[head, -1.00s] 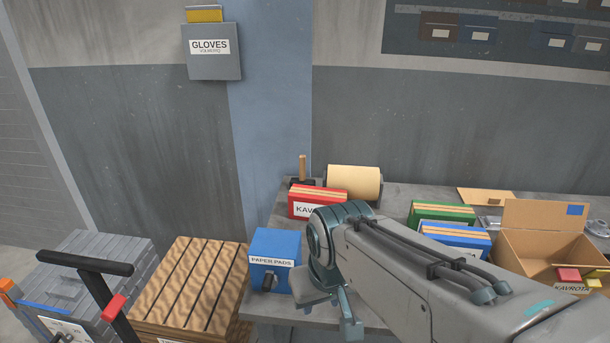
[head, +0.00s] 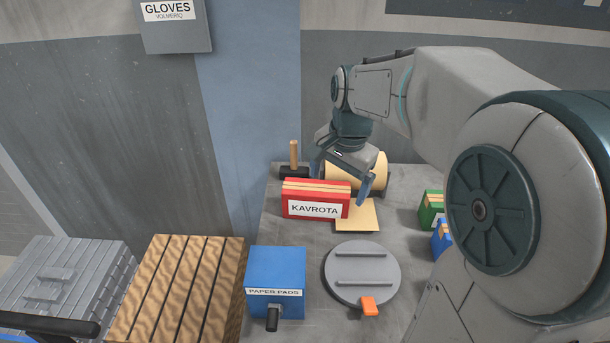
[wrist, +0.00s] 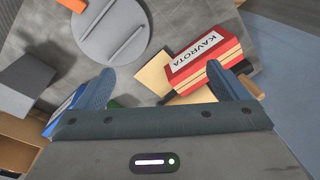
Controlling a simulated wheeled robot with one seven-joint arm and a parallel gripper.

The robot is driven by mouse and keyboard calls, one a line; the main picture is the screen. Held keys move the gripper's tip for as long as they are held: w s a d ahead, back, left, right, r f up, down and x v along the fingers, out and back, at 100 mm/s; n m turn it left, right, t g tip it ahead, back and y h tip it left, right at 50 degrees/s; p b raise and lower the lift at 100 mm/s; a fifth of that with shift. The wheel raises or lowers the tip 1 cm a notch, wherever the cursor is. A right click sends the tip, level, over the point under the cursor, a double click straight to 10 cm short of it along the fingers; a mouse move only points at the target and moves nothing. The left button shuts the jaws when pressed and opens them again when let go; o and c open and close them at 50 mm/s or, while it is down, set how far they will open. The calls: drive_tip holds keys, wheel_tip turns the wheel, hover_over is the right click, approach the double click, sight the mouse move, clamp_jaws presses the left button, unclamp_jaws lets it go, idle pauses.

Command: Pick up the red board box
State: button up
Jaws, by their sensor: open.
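The red board box (head: 304,197), with a white KAVROTA label and tan edges on top, stands on the grey table toward its back left. It also shows in the wrist view (wrist: 207,60), right of centre near one fingertip. My gripper (head: 340,187) is open above and just right of the box in the head view, with its two fingers apart. In the wrist view my gripper (wrist: 168,85) spans the lower middle, with nothing held between its fingers. I cannot tell whether a finger touches the box.
A mallet (head: 294,158) and a tan roll (head: 374,175) stand behind the box. A tan sheet (head: 357,217) lies right of it. A round grey lid (head: 362,270) and a blue PAPER PADS box (head: 275,275) are in front. Green (head: 431,205) and blue boxes stand at right.

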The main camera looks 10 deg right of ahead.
drive_tip(key=w+f+m, duration=0.1)
drive_tip(key=w+m, duration=0.4)
drive_tip(key=w, duration=0.4)
drive_tip(key=m+g, duration=0.1)
drive_tip(key=m, duration=0.6)
hover_over(316, 187)
wheel_tip(316, 187, down, 4)
drive_tip(key=shift+h, duration=0.3)
wheel_tip(316, 187, down, 14)
drive_tip(key=shift+s+f+p, duration=0.1)
drive_tip(key=shift+p, duration=0.2)
drive_tip(key=c, duration=1.7)
